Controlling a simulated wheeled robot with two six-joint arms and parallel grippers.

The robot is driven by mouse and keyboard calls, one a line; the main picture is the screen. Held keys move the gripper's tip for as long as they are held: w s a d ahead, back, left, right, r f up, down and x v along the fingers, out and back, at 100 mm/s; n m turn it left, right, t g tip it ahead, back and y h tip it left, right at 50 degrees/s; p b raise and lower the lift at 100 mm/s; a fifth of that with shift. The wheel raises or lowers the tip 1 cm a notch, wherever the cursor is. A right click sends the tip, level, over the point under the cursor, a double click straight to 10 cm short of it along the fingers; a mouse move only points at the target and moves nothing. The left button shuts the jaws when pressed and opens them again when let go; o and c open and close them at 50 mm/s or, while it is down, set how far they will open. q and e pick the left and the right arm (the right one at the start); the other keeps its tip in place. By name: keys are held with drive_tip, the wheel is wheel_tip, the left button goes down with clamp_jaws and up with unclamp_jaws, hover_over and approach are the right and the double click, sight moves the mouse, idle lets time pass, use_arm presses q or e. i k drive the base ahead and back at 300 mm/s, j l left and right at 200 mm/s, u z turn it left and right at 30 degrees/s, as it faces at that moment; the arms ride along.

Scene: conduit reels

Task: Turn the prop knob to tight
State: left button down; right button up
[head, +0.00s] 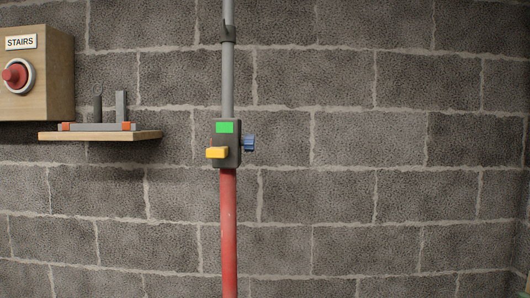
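A vertical prop has a red lower tube (228,230) and a thinner grey upper tube (228,80). A dark grey clamp box (230,160) joins the two tubes. A blue knob (249,143) sticks out of the right side of the box. A yellow lever (216,153) sits on its front left, and a green patch (224,128) is on its upper front. I cannot read any tight or loose marking on the knob. Neither gripper shows in the head view.
A wooden box (55,70) labelled STAIRS, with a red round knob (15,76), is on the wall at the upper left. Below it a wooden shelf (100,136) holds a grey rack with orange ends (97,127). The block wall (400,150) right of the prop is bare.

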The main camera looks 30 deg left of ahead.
sight(248, 142)
drive_tip(key=i+l+u, duration=0.15)
drive_tip(key=l+u, duration=0.7)
drive_tip(key=u, duration=0.7)
drive_tip(key=i+l, duration=0.05)
